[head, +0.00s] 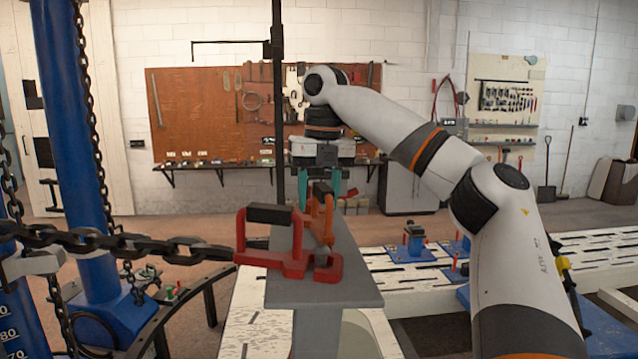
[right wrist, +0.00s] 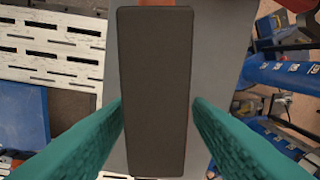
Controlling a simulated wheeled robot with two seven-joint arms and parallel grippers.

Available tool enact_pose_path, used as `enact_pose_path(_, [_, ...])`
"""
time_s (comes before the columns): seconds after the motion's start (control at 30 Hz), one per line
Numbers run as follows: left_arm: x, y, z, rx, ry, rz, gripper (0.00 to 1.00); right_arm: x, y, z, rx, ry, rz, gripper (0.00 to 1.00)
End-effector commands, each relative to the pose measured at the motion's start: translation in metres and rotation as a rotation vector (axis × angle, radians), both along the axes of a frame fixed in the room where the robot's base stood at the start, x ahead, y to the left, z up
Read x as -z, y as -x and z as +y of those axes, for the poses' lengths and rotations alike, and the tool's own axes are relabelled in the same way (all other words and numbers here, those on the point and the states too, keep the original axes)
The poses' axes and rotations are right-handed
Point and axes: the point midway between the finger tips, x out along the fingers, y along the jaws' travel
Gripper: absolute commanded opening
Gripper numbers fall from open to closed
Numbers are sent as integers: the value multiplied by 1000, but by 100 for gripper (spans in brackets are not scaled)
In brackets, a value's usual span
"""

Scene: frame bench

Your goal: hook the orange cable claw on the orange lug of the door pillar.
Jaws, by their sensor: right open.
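The orange cable claw (head: 329,222) stands on a grey plate (head: 350,272) in the middle of the head view, with a dark grip block on top. My right gripper (head: 320,186) points down over it with teal fingers on either side of the block. In the right wrist view the dark grip block (right wrist: 155,90) lies between the open fingers, very close to both; I cannot tell whether they touch it. I cannot make out the orange lug of the door pillar. My left gripper is not in view.
A red claw (head: 290,262) on a dark chain (head: 130,243) sits at the plate's left front, close to the orange one. A blue post (head: 70,130) stands at the left. A thin black pole (head: 278,130) rises behind the plate. White slotted bench rails (head: 390,285) extend right.

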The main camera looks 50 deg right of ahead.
Motion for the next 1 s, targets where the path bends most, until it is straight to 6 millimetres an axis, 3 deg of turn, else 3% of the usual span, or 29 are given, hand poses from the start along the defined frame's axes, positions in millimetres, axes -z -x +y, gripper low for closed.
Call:
enact_pose_path(0.17, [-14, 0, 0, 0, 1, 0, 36, -27, 1, -1, 0, 2, -5, 46])
enact_pose_path(0.5, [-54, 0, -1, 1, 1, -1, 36, -105, 5, -5, 2, 3, -6, 46])
enact_pose_path(1.0, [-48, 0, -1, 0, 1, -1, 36, -121, 6, -6, 0, 0, -4, 46])
